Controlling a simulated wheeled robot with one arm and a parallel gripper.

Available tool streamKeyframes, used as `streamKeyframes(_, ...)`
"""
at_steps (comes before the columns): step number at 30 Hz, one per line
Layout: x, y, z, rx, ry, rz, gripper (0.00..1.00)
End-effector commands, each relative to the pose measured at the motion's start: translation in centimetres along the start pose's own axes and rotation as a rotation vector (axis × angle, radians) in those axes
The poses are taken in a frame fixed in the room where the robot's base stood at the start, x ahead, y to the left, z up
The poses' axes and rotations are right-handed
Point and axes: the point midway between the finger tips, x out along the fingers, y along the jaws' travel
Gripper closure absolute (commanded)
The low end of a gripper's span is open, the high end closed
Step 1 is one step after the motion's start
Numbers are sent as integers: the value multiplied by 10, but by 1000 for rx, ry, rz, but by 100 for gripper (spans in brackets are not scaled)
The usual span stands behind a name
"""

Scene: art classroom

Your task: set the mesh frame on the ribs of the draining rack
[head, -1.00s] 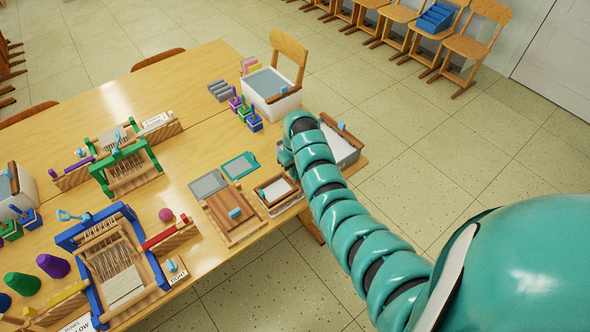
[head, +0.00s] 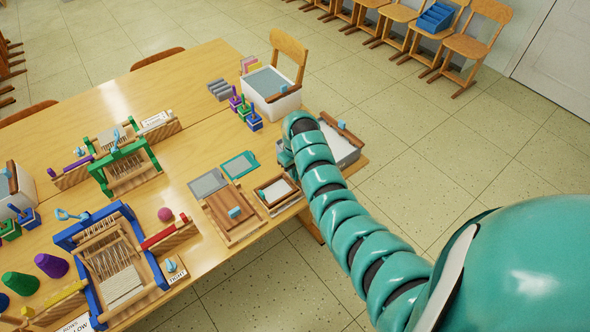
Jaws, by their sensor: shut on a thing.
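A brown bar with a blue tab (head: 341,129), which looks like part of the mesh frame, shows at the tub; my arm hides the rest. My gripper (head: 285,157) is mostly hidden by my own arm, at the tub's left side. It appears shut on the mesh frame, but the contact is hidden.
A grey sheet (head: 207,184) and a teal-edged frame (head: 240,165) lie behind. Another white tub (head: 272,106) stands farther back. Looms (head: 125,165) fill the left side.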

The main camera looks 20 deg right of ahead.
Motion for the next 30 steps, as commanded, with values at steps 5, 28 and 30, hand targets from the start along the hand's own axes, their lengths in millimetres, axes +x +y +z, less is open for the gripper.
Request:
streamKeyframes(5, 0, 0, 0, 0, 1, 0, 100)
streamKeyframes(28, 0, 3, 0, 3, 2, 5, 62)
streamKeyframes(30, 0, 4, 0, 4, 2, 6, 62)
